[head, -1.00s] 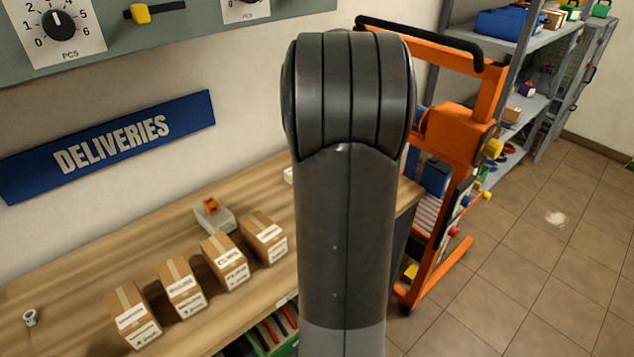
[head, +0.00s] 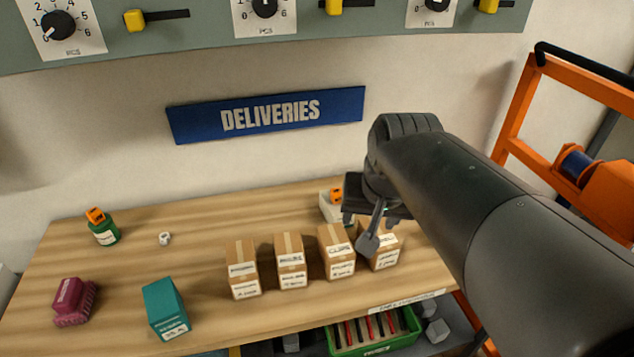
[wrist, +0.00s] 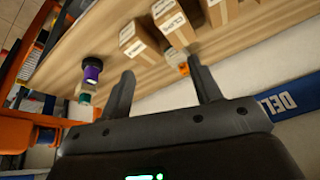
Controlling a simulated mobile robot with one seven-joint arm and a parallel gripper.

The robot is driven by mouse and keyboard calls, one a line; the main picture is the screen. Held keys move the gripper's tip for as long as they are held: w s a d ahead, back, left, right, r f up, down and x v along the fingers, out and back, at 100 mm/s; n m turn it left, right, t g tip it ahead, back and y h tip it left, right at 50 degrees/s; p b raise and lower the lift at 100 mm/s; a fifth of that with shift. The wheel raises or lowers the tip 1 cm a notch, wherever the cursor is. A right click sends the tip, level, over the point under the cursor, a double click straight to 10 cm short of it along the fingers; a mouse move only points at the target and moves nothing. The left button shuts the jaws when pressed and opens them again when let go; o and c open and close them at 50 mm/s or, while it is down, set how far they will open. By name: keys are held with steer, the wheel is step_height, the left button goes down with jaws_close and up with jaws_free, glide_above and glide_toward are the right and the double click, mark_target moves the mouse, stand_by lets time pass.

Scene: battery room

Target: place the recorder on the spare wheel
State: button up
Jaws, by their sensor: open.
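My gripper (head: 362,222) is over the right end of the wooden table, by the cartons. Its two fingers (wrist: 162,75) are apart with nothing between them in the wrist view. A pale grey block with an orange part (head: 335,203) is on the table behind the cartons, partly hidden by my gripper; its orange part (wrist: 183,69) shows beyond the fingertips. A purple and black cylinder (wrist: 92,72) is left of the fingers in the wrist view. A small white round piece (head: 165,238) lies at the table's left. I cannot tell which thing is the recorder or the spare wheel.
Several cartons (head: 290,262) stand in a row along the table (head: 205,300). A green container with an orange top (head: 103,228), a maroon object (head: 74,302) and a teal box (head: 166,310) are at left. An orange lifter (head: 600,195) stands right. The table's left middle is clear.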

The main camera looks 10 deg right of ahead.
steer(key=s+a+f+n+t, duration=0.1)
steer(key=s+a+n, duration=0.3)
steer(key=s, duration=0.1)
steer(key=shift+a+f+y, duration=0.2)
steer(key=shift+a+y, duration=0.1)
steer(key=shift+a, duration=0.05)
stand_by(1.0)
